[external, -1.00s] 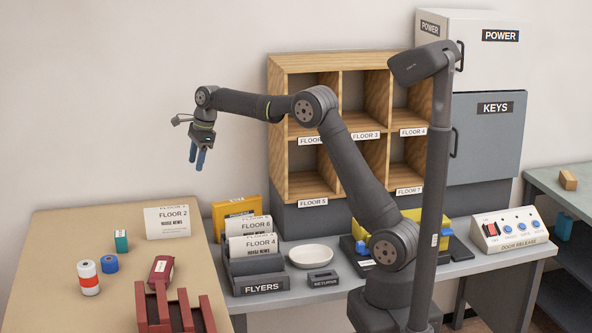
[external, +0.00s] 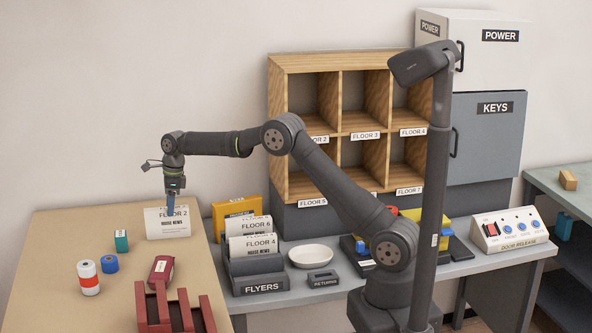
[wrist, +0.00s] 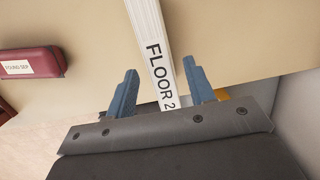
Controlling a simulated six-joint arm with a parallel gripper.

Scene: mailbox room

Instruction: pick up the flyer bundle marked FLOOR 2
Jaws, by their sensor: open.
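The flyer bundle marked FLOOR 2 (external: 160,228) is white and stands upright at the back of the tan table. My gripper (external: 171,210) is right at its top edge in the external view. In the wrist view the bundle (wrist: 158,62) runs between the two blue fingers of my gripper (wrist: 158,92), one on each side. The fingers are apart, with a visible gap to the bundle on either side. The end of the bundle nearest the wrist is hidden behind my gripper body.
A FLYERS holder (external: 262,285) with other bundles stands to the right.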

